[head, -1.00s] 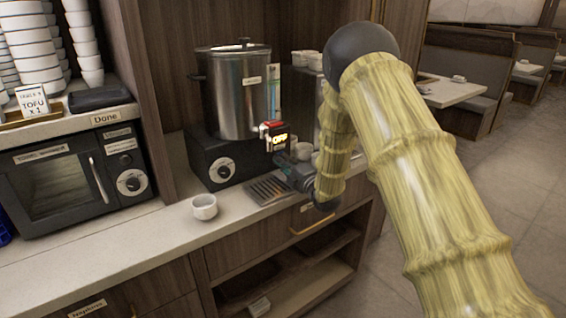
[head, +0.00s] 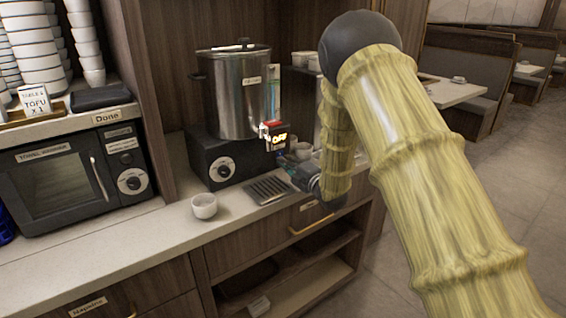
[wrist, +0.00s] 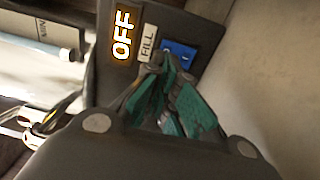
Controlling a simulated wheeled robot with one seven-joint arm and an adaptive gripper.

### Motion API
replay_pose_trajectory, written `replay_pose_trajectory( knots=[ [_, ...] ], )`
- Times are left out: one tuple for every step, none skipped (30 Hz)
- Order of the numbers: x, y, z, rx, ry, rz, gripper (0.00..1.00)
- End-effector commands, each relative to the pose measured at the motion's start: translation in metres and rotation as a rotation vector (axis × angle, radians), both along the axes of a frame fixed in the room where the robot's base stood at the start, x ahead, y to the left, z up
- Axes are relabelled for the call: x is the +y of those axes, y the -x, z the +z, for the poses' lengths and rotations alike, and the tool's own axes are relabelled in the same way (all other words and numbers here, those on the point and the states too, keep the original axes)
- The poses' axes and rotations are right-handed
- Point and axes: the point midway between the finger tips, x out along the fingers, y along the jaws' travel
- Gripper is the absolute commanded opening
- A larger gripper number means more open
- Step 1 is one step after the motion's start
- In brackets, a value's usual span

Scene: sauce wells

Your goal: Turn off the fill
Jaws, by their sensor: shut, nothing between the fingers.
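A steel urn (head: 235,95) stands on a black base on the counter. At its front right is a small dark control box (head: 279,137) whose lit display reads OFF. In the wrist view the lit OFF display (wrist: 123,35) sits beside a FILL label (wrist: 149,42) and a blue switch (wrist: 180,52). My gripper (head: 297,172) is below and right of the box in the head view. In the wrist view my gripper (wrist: 165,75) has its teal fingertips together and empty, just in front of the panel by the switch. Whether they touch it is unclear.
A white cup (head: 204,206) stands on the counter left of the drip grate (head: 268,190). More cups (head: 302,151) are behind my gripper. A towel warmer (head: 75,180) and stacked bowls are at left. The front counter at left is clear.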

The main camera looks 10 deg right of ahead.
Motion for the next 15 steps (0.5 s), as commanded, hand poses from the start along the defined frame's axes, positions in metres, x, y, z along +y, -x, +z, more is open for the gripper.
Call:
replay_pose_trajectory(
  knots=[
    [-0.003, 0.006, 0.001, 0.0, 0.001, 0.001, 0.0],
    [-0.006, 0.012, 0.001, 0.002, 0.001, -0.001, 0.0],
    [-0.008, 0.019, 0.002, 0.0, 0.0, 0.001, 0.0],
    [-0.009, 0.024, 0.002, 0.001, 0.0, 0.002, 0.0],
    [-0.01, 0.029, 0.003, 0.001, 0.001, 0.003, 0.0],
    [-0.011, 0.035, 0.004, 0.001, 0.001, 0.005, 0.0],
    [-0.012, 0.04, 0.005, 0.0, 0.0, 0.006, 0.0],
    [-0.014, 0.045, 0.006, 0.001, 0.001, 0.007, 0.0],
    [-0.015, 0.051, 0.006, 0.001, 0.0, 0.008, 0.0],
    [-0.017, 0.056, 0.007, 0.0, -0.001, 0.009, 0.0],
    [-0.019, 0.06, 0.008, 0.0, -0.001, 0.009, 0.0],
    [-0.022, 0.066, 0.009, 0.0, 0.0, 0.009, 0.0],
    [-0.024, 0.07, 0.009, 0.001, 0.001, 0.009, 0.0],
    [-0.025, 0.074, 0.01, 0.001, 0.0, 0.009, 0.0],
    [-0.028, 0.078, 0.01, 0.0, 0.0, 0.009, 0.0]
  ],
)
